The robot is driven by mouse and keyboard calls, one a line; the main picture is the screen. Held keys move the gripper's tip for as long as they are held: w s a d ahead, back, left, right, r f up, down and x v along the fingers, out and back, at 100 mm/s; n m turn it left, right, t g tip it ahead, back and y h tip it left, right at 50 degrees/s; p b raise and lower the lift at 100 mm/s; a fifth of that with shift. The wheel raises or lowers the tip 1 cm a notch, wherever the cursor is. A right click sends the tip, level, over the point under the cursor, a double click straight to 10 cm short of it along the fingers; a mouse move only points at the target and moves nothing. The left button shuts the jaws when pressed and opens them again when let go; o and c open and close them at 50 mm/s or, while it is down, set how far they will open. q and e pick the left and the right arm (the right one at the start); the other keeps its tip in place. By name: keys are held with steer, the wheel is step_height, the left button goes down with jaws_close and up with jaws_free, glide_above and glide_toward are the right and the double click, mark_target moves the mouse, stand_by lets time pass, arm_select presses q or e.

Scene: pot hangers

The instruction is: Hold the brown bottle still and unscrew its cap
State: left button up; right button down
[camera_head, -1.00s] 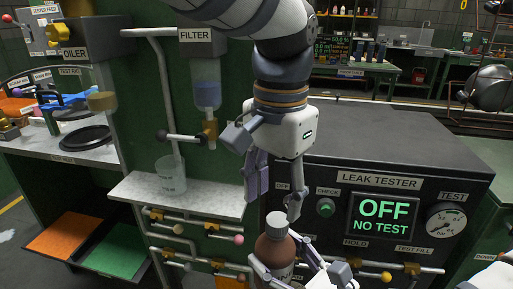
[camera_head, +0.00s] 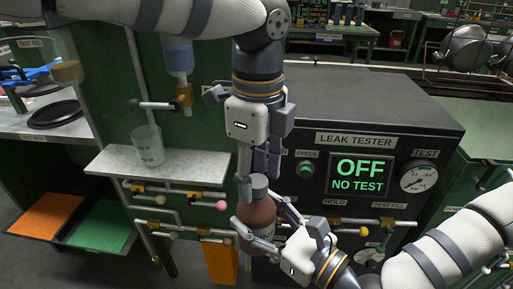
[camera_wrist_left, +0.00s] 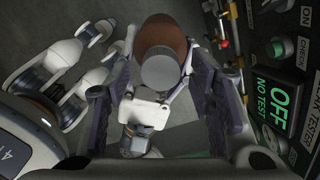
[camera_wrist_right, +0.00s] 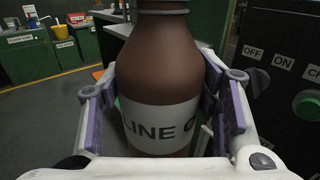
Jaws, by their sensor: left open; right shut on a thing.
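The brown bottle (camera_head: 256,214) with a grey-white cap (camera_head: 259,184) stands upright in front of the leak tester. My right gripper (camera_head: 264,222) is shut on the bottle's body from the front right. In the right wrist view its fingers flank the bottle (camera_wrist_right: 160,75) and its white label, while the cap is out of frame. My left gripper (camera_head: 257,178) points down over the bottle, open, with its fingers on either side of the cap. The left wrist view shows the cap (camera_wrist_left: 165,70) between the spread fingers with gaps on both sides.
The leak tester (camera_head: 380,125) stands close behind and right, its screen reading OFF, NO TEST. Pipes with coloured knobs (camera_head: 221,206) run beside and behind the bottle. A shelf (camera_head: 115,162) with a clear beaker (camera_head: 149,148) is at left.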

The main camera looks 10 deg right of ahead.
arm_select(q)
steer(key=shift+f, duration=0.35)
steer(key=shift+c, duration=0.3)
jaws_close()
steer(key=n, duration=0.3)
steer(key=shift+n, duration=0.3)
steer(key=n, duration=0.3)
steer(key=shift+r+n, duration=0.1)
steer(key=shift+n, duration=0.3)
steer(key=n, duration=1.1)
